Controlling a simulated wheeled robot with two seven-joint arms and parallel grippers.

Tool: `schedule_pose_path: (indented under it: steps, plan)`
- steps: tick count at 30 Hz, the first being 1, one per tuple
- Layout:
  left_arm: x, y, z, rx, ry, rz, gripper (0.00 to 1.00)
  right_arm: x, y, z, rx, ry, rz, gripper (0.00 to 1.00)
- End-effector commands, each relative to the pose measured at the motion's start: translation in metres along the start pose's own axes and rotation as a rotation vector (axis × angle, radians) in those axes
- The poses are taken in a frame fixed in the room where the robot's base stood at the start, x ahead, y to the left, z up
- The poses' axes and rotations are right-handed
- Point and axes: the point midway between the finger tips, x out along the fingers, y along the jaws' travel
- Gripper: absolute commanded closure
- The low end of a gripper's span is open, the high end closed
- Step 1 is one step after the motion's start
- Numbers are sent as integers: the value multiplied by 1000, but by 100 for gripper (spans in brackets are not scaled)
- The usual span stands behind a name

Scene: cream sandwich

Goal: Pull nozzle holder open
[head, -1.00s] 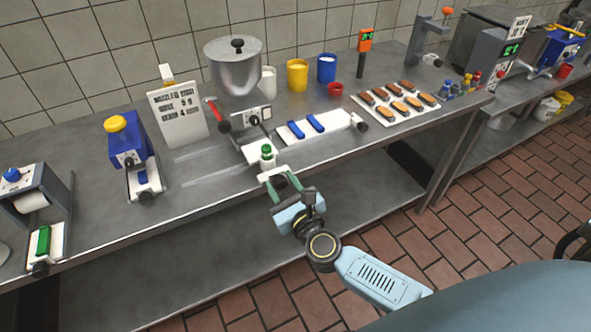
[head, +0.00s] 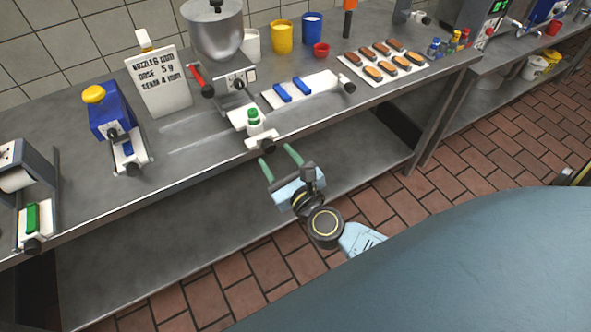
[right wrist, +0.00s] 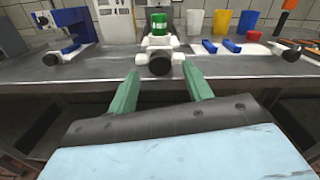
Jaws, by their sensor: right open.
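The nozzle holder (head: 261,139) is a white slide at the front of the filling machine, sticking out to the table's front edge, with a black round knob (head: 267,146) on its end. A green-capped white nozzle (head: 254,123) stands upright in it. The right wrist view shows the knob (right wrist: 160,63) and green cap (right wrist: 158,23) straight ahead, beyond the fingertips. My right gripper (head: 278,157) is open and empty, just in front of the knob and apart from it, off the table edge. My left gripper is not in view.
The filling machine has a steel hopper (head: 214,30) and a red lever (head: 198,80). A white slide with blue pads (head: 298,88) lies to the right. A blue device (head: 112,112) and a sign (head: 158,80) stand left. Open floor lies before the table (head: 200,178).

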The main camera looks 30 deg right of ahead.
Motion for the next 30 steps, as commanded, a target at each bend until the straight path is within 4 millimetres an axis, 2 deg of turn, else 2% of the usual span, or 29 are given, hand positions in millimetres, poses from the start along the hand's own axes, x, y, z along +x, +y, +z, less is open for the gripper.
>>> schedule_pose_path:
  steps: [1, 6, 13, 18, 30]
  plan:
    - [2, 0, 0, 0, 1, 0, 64, -13, 0, -2, 0, 4, 2, 50]
    - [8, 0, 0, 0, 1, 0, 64, -50, 1, -2, 1, 3, 1, 50]
    - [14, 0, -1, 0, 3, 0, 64, -85, 0, -2, -1, 3, 1, 50]
    - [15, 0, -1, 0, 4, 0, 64, -94, 0, -1, -2, 1, 1, 50]
    - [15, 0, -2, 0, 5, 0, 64, -95, 0, 0, -2, 1, 1, 50]
